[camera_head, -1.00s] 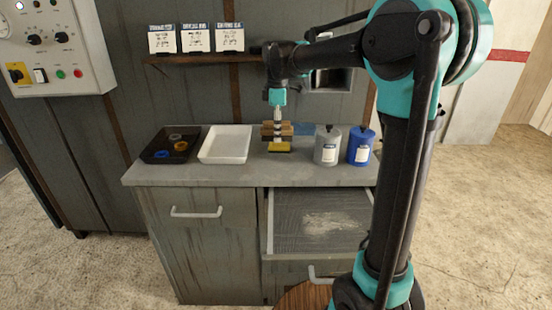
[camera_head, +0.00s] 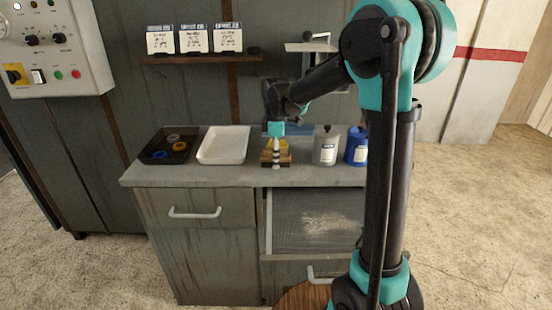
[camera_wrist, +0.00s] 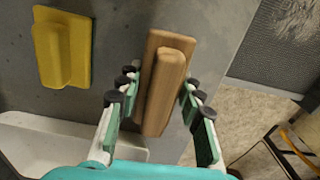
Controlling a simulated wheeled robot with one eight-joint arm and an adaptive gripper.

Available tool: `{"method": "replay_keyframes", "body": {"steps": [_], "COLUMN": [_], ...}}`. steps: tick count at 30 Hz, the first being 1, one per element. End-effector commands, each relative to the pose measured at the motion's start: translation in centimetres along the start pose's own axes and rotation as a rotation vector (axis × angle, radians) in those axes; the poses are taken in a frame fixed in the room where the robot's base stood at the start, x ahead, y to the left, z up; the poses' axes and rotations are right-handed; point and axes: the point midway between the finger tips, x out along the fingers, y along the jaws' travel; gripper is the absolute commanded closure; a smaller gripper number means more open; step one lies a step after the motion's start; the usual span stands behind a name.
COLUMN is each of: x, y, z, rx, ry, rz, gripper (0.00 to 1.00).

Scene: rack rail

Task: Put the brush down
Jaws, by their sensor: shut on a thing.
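The wooden brush (camera_wrist: 164,85) is held between the fingers of my gripper (camera_wrist: 160,92) in the wrist view. My gripper is shut on its raised wooden grip, with fingers on both sides. In the head view the brush (camera_head: 284,162) is low over the front part of the grey worktop (camera_head: 225,174), partly hidden behind my gripper (camera_head: 276,160). I cannot tell whether its underside touches the worktop. A yellow block with a raised grip (camera_wrist: 62,50) lies on the worktop, apart from the brush; it also shows behind the brush in the head view (camera_head: 284,145).
A white tray (camera_head: 223,159) and a black tray with rings (camera_head: 155,157) stand to the left. A grey canister (camera_head: 326,148) and a blue canister (camera_head: 355,148) stand to the right. An open drawer (camera_head: 316,244) juts out below the worktop's front edge.

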Motion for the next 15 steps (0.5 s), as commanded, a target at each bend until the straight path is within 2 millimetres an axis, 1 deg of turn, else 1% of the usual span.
{"method": "replay_keyframes", "body": {"steps": [4,5,9,15], "x": [0.30,0.26,0.24,0.23], "y": [0.01,0.00,0.00,0.00], "z": [0.00,0.00,0.00,0.00], "rx": [0.000,0.000,0.000,0.000], "ry": [0.000,0.000,0.000,0.000], "rz": [0.000,0.000,0.000,0.000], "gripper": [0.95,0.60,0.43,0.43]}}
